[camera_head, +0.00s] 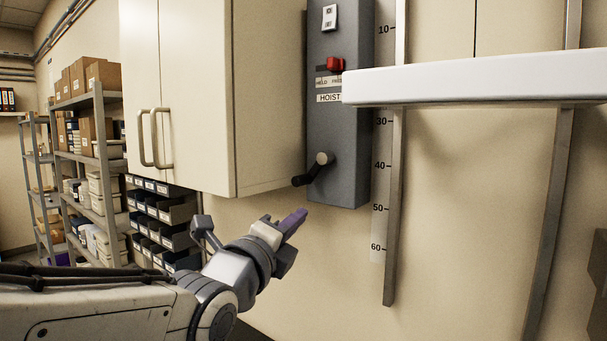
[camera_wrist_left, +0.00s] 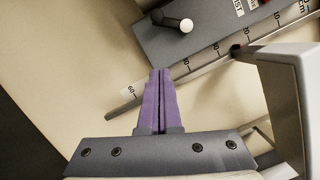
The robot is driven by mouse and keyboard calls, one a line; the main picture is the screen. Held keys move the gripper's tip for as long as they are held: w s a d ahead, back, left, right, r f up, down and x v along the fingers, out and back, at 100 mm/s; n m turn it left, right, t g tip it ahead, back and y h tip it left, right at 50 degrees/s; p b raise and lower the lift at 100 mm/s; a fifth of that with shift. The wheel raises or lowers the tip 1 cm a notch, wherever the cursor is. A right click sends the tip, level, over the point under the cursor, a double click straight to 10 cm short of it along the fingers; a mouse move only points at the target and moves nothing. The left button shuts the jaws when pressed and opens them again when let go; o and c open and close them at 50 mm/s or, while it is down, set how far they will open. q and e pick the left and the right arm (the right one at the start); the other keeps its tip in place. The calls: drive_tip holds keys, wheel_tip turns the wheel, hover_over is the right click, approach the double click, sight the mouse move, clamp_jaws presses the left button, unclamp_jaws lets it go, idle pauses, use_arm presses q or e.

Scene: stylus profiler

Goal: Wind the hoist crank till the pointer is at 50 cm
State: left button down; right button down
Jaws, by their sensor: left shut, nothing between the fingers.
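The hoist crank (camera_head: 314,169) is on the lower part of the grey hoist box (camera_head: 340,110). It has a pale round end and a black end pointing down-left; it also shows in the left wrist view (camera_wrist_left: 172,21). My left gripper (camera_head: 300,214) is shut and empty, its purple fingers together below the crank and apart from it. The fingers show in the left wrist view (camera_wrist_left: 160,75). The height scale (camera_head: 379,190) runs down the wall beside the box. The white platform (camera_head: 470,78) crosses the scale between 10 and 30. I cannot clearly make out the pointer.
A red switch (camera_head: 335,64) sits on the box above the HOIST label. A white wall cabinet (camera_head: 190,90) stands close left of the box. Metal rails (camera_head: 393,200) run down the wall. Storage shelves (camera_head: 95,150) stand at the left. The wall below the box is clear.

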use_arm(q)
drive_tip(key=shift+b+x, duration=1.25)
drive_tip(key=shift+b, duration=1.85)
drive_tip(key=p, duration=0.8)
approach(313, 169)
drive_tip(key=w+d+f, duration=0.3)
drive_tip(key=shift+w+a, duration=0.4)
drive_tip(key=shift+a, duration=0.1)
